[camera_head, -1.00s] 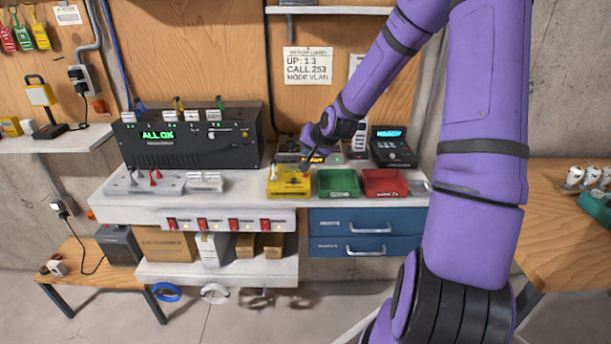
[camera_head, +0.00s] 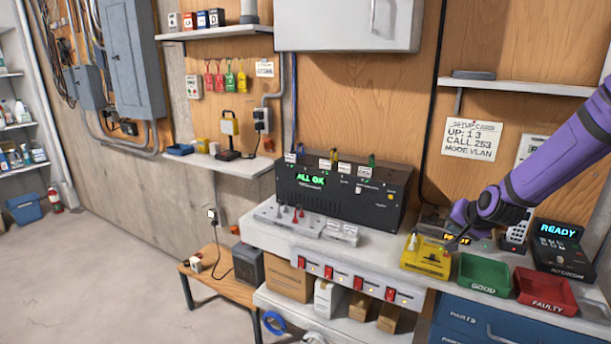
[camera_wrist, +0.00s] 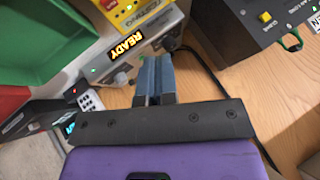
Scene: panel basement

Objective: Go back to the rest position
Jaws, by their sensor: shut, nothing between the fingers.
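My gripper (camera_head: 457,240) is at the end of my purple arm, which reaches in from the right in the head view.
A green bin (camera_head: 484,274), a red bin (camera_head: 546,291) and an intercom (camera_head: 562,247) stand right of the tester. A black panel reading "ALL OK" (camera_head: 340,195) stands at the left. A shelf (camera_head: 517,86) juts out above the bench. Open floor lies at far left.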

